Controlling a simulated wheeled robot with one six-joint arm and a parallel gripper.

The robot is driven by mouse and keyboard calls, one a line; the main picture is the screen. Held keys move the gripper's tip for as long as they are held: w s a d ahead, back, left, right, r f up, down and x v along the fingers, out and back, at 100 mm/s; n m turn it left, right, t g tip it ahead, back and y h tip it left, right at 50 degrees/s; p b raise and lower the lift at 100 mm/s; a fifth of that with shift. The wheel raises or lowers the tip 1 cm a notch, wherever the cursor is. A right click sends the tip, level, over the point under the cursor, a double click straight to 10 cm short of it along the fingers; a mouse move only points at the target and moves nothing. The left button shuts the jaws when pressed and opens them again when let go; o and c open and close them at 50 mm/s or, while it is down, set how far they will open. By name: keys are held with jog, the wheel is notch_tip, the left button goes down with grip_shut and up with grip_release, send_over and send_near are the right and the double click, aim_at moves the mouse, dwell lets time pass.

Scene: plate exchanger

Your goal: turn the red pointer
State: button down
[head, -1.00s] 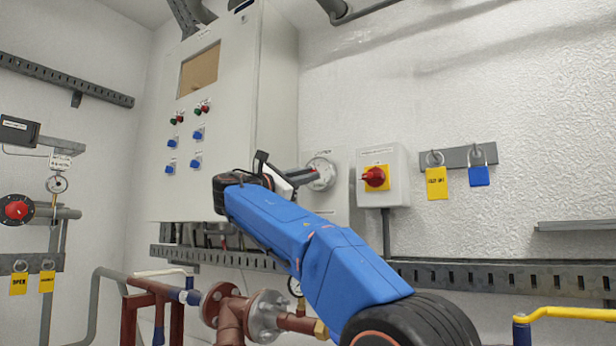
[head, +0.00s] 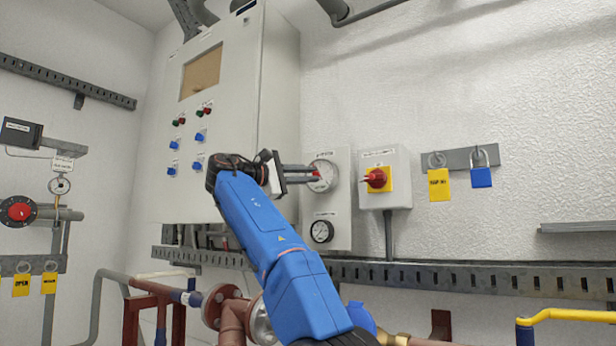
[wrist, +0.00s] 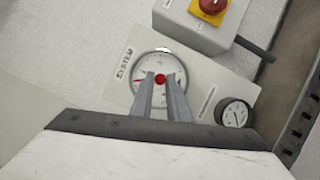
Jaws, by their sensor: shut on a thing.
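The round white gauge (head: 331,169) is on a pale wall plate, and its face also shows in the wrist view (wrist: 158,63). At its centre is a red knob (wrist: 160,78), with a short red pointer mark (wrist: 138,82) at the left of the dial in that view. My gripper (wrist: 160,84) reaches to the dial with its two grey fingers either side of the red knob, shut on it. In the head view, my gripper (head: 318,174) meets the gauge from the left and hides part of its face.
A smaller gauge (head: 321,232) is below on the same plate. A grey box with a red-and-yellow rotary switch (head: 377,179) is close on the right. The large control cabinet (head: 225,110) stands left of the gauge. Pipes run below.

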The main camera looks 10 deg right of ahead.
jog(key=shift+f, duration=0.1)
dwell(0.3)
jog(key=c, duration=1.7)
grip_release()
jog(key=shift+a, duration=0.1)
jog(key=shift+v, duration=3.7)
